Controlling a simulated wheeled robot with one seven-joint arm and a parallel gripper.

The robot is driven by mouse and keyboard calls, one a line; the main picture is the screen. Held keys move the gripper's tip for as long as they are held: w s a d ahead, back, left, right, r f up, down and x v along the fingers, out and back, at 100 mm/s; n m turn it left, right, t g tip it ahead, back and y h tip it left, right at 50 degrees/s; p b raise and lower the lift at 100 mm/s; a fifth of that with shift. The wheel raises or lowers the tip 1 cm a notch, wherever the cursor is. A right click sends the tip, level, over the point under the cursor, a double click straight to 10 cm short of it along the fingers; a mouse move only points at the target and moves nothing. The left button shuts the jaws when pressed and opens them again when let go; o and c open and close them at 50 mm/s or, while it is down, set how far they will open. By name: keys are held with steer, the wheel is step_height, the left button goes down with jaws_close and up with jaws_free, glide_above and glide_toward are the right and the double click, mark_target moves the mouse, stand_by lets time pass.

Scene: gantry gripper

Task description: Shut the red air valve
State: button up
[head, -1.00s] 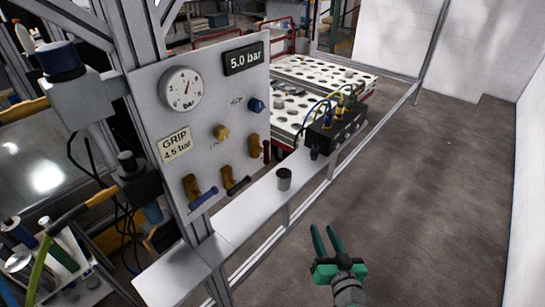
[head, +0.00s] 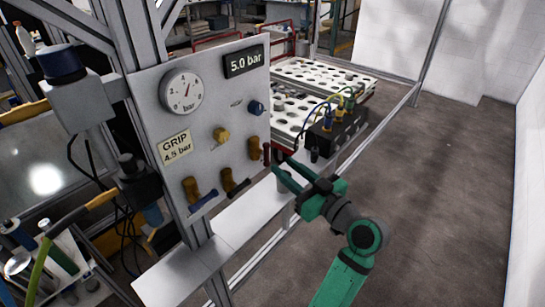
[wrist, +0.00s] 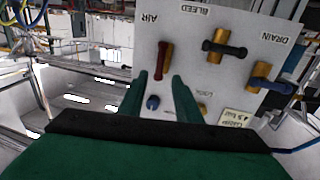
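The red air valve handle (head: 267,154) is at the right edge of the grey panel (head: 220,100). It stands upright, in line with its brass body (head: 255,149). In the wrist view the red handle (wrist: 160,60), beside the "AIR" label, shows just beyond and between my fingertips. My gripper (head: 275,162) is open, its two green fingers pointing at the handle from the right. The fingers (wrist: 157,85) show a gap between them with nothing held. I cannot tell whether a finger touches the handle.
A black bleed handle (wrist: 225,48) and a blue drain handle (wrist: 272,85) sit beside the air valve. A yellow knob (head: 221,135) and a blue knob (head: 256,107) are above. A black connector block (head: 335,130) with cables stands behind the gripper. A light ledge (head: 215,250) runs below.

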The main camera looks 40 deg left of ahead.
mark_target(268, 153)
steer(key=x, duration=0.6)
steer(key=shift+a+f, duration=0.1)
steer(key=shift+a, duration=0.15)
jaws_close()
